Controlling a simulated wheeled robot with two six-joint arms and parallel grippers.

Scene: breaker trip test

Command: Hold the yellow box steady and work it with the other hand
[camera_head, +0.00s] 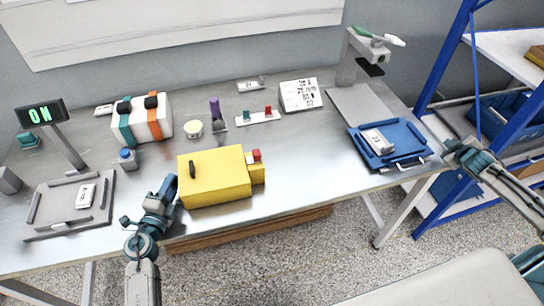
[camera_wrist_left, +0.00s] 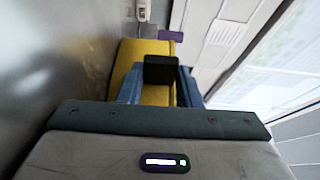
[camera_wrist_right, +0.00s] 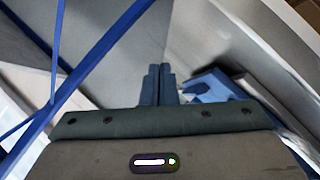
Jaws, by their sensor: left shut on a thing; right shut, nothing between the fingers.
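The yellow box (camera_head: 215,180) stands near the front edge of the metal table, with a black handle (camera_head: 192,170) at its left end and a red part (camera_head: 256,155) on a small yellow block at its right end. My left gripper (camera_head: 170,187) is at the box's left end. In the left wrist view its blue fingers (camera_wrist_left: 160,88) are shut on the black handle (camera_wrist_left: 160,70), with the yellow box behind. My right gripper (camera_head: 455,148) is beyond the table's right edge, far from the box. In the right wrist view its fingers (camera_wrist_right: 157,82) are together and empty.
A display (camera_head: 42,115) reading ON stands at the left, above a grey tray (camera_head: 42,222). A strapped white parcel (camera_head: 142,118), purple-handled item (camera_head: 215,108) and switch strip (camera_head: 258,117) lie behind the box. A blue tray (camera_head: 405,157) and blue shelf frame (camera_head: 440,60) are right.

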